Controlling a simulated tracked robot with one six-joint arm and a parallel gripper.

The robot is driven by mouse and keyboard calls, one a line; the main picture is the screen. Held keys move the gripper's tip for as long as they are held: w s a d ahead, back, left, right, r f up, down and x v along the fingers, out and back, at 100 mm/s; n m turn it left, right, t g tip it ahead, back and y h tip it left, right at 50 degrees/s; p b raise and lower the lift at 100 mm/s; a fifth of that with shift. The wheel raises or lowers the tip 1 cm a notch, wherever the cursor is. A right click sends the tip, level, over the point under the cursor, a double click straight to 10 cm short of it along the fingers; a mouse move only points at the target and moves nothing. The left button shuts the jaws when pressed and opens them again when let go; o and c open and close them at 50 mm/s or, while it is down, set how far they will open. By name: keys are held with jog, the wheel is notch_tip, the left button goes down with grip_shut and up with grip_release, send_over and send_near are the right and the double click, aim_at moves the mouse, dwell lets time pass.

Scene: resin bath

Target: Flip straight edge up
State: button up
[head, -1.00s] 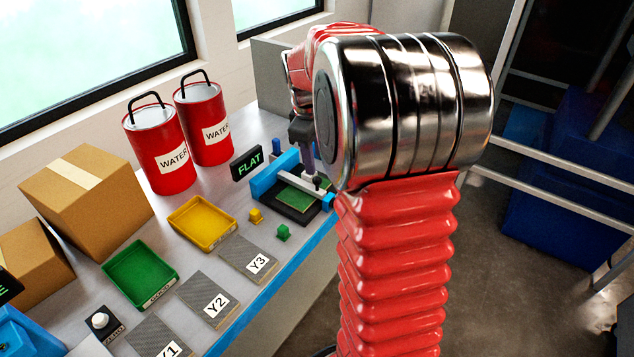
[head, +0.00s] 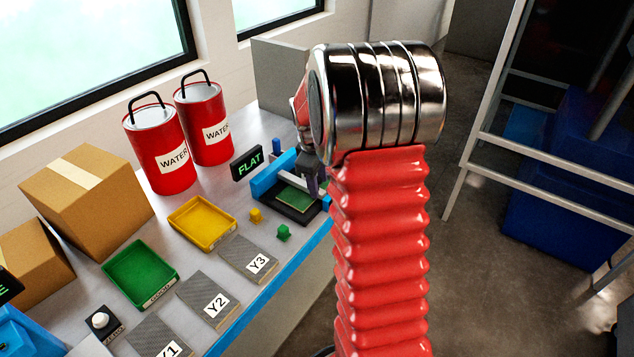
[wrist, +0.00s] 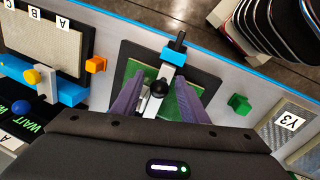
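The straight edge is a pale bar (wrist: 164,72) lying flat across a green plate (wrist: 136,69) on a black base, with a blue block and black stub at its outer end. A black round knob (wrist: 159,88) stands on the bar. My gripper (wrist: 161,80) is open, its two purple fingers on either side of the bar and knob. I cannot tell if they touch it. In the head view my gripper (head: 313,172) is low over the fixture and hides part of the bar. The green plate (head: 293,199) shows beside it there.
A yellow tray (head: 203,224), a green tray (head: 140,274) and the Y3 tile (head: 250,260) are farther left. Red WATER cans (head: 157,155) stand at the back.

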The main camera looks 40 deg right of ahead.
jog(key=shift+c, duration=0.6)
jog(key=shift+d+r, duration=0.15)
grip_shut()
